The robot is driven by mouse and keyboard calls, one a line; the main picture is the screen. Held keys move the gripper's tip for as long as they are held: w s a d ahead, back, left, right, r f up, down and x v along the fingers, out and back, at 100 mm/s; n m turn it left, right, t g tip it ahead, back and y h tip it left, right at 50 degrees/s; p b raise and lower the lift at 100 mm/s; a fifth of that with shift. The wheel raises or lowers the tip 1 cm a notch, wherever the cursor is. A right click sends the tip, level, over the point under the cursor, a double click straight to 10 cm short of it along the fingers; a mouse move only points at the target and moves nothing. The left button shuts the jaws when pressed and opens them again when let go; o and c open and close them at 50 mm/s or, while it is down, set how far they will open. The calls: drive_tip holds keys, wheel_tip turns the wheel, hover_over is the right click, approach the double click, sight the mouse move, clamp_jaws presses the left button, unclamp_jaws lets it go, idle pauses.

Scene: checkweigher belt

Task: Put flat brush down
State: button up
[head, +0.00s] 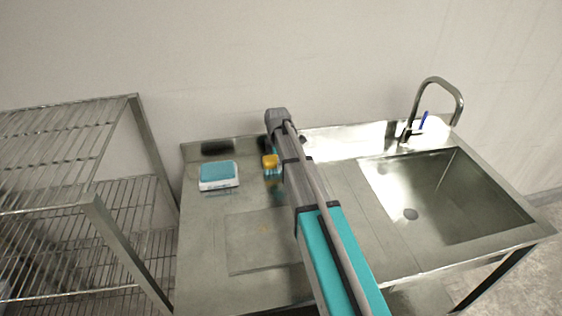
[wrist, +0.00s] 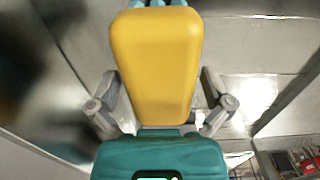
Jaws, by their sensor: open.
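The flat brush seems to be the yellow block (wrist: 155,65) that fills the middle of the wrist view, with a little teal at its far end. In the head view it is a small yellow and teal thing (head: 270,161) at the back of the steel counter, just left of my arm. My gripper (wrist: 160,88) is open, with one finger on each side of the yellow block. I cannot tell whether either finger touches it, or whether the brush rests on the counter. My arm hides the gripper in the head view.
A teal-topped white block (head: 218,175) lies on the steel counter (head: 205,250) to the left. A thin flat plate (head: 250,258) lies in front. The sink (head: 440,200) with its tap (head: 437,84) is on the right. A wire rack (head: 70,195) stands on the left.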

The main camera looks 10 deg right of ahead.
drive_tip(key=shift+r+p, duration=5.55)
drive_tip(key=shift+r, duration=0.25)
drive_tip(key=shift+s, duration=0.1)
drive_tip(key=shift+s, duration=0.2)
drive_tip(key=s+d+m, duration=0.1)
drive_tip(key=s+m, duration=1.7)
drive_tip(key=s, duration=0.7)
drive_tip(key=shift+s+d, duration=0.2)
drive_tip(key=shift+s, duration=0.15)
drive_tip(key=shift+f, duration=0.2)
drive_tip(key=shift+w, duration=0.15)
